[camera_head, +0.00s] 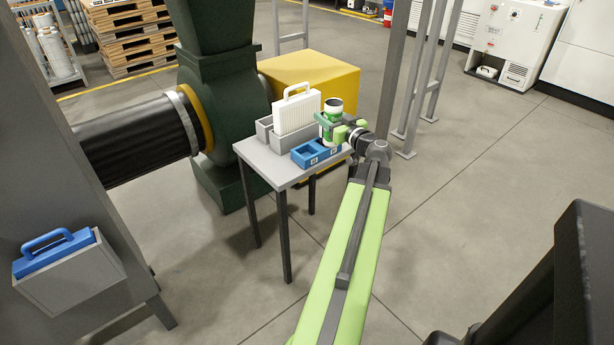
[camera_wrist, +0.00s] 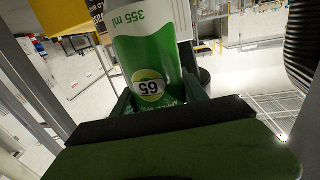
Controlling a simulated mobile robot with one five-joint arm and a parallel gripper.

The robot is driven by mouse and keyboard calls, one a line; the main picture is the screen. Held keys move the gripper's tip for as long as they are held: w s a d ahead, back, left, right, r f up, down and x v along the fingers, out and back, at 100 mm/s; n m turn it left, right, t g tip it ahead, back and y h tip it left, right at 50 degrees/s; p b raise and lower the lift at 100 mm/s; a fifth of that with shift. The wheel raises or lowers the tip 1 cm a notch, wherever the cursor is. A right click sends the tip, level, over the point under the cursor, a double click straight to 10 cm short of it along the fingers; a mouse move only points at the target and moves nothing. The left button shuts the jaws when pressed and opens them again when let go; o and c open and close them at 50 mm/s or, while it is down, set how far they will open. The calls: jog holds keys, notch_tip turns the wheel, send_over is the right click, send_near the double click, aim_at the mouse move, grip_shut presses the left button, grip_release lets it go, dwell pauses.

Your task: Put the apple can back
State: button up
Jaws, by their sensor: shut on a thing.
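A green and white can (camera_head: 332,122) with a dark top is held upright in my gripper (camera_head: 328,122), above the right part of a blue two-slot holder (camera_head: 305,156) on a small grey table (camera_head: 262,166). In the wrist view the can (camera_wrist: 150,60) shows "355 ml" and a round "65" label, between the fingers of my gripper (camera_wrist: 155,95). The gripper is shut on it. The left slot of the holder looks empty. The can's base is close to the holder's right slot; I cannot tell whether it touches.
A grey bin (camera_head: 290,138) with a white handled case (camera_head: 297,112) stands behind the holder. A dark green machine (camera_head: 222,95) and a yellow box (camera_head: 315,78) are behind the table. A grey post (camera_head: 393,70) rises to the right. Open floor lies at the right.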

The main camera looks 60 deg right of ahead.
jog(key=shift+s+d+f+h, duration=0.2)
jog(key=shift+s+f+h, duration=0.05)
jog(key=shift+f+h, duration=0.1)
jog(key=w+f+b, duration=0.2)
jog(key=w, duration=0.1)
jog(key=w+d+f+b, duration=0.1)
jog(key=w+f+b, duration=0.1)
jog(key=w, duration=0.2)
jog(key=w+d+f+b, duration=0.1)
jog(key=w+f+b, duration=0.2)
jog(key=w, duration=0.1)
jog(key=shift+w, duration=0.15)
notch_tip(320, 180, down, 4)
jog(key=b, duration=0.4)
jog(key=shift+w+f, duration=0.15)
jog(key=o, duration=1.4)
jog(key=shift+r, duration=0.2)
